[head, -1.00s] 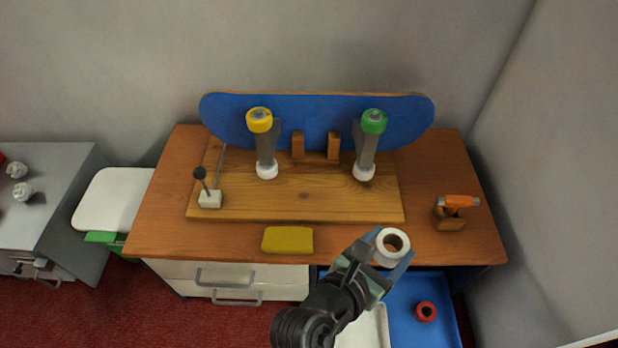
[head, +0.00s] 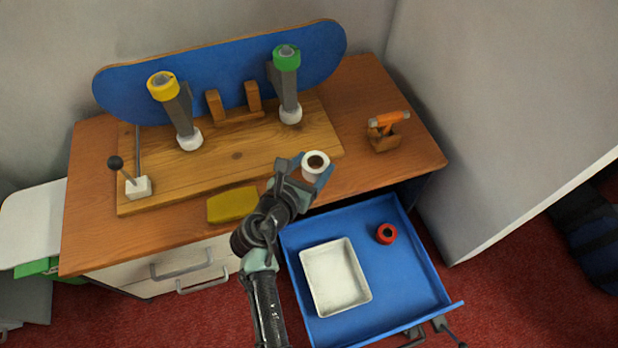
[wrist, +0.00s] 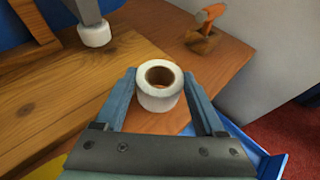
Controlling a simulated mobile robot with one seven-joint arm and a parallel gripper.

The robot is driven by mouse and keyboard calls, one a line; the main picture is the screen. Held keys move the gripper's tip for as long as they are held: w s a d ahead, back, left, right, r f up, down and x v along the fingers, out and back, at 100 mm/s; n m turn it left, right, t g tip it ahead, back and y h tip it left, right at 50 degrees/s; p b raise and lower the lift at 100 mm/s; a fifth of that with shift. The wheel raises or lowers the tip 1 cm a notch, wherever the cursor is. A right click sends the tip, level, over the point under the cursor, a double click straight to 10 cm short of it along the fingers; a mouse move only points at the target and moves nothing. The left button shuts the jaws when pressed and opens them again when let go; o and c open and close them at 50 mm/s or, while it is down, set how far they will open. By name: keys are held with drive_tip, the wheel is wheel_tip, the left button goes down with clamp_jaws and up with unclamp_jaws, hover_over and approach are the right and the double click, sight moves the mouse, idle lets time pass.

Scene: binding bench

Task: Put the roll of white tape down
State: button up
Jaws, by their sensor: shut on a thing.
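The roll of white tape (head: 315,162) is at my gripper (head: 311,171), near the front edge of the wooden bench. In the wrist view the roll (wrist: 159,101) sits upright on its axis, with its brown core facing up, between the two blue fingers of my gripper (wrist: 160,100). The gripper is shut on it. Whether the roll touches the bench top or hangs just above it, I cannot tell. The bench top (head: 375,172) shows bare wood right of the roll.
An open blue drawer (head: 418,268) below holds a white tray (head: 335,277) and a red roll (head: 386,233). A yellow sponge-like block (head: 233,204) lies left of the gripper. An orange-handled tool on a wooden block (head: 385,132) stands right. A wooden board (head: 237,170) carries two posts.

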sight(309, 178)
wheel_tip(309, 178, down, 4)
drive_tip(key=shift+r+b, duration=0.25)
drive_tip(key=shift+b, duration=0.85)
drive_tip(key=shift+r, duration=0.1)
drive_tip(key=o, duration=1.4)
drive_tip(key=shift+c, duration=0.2)
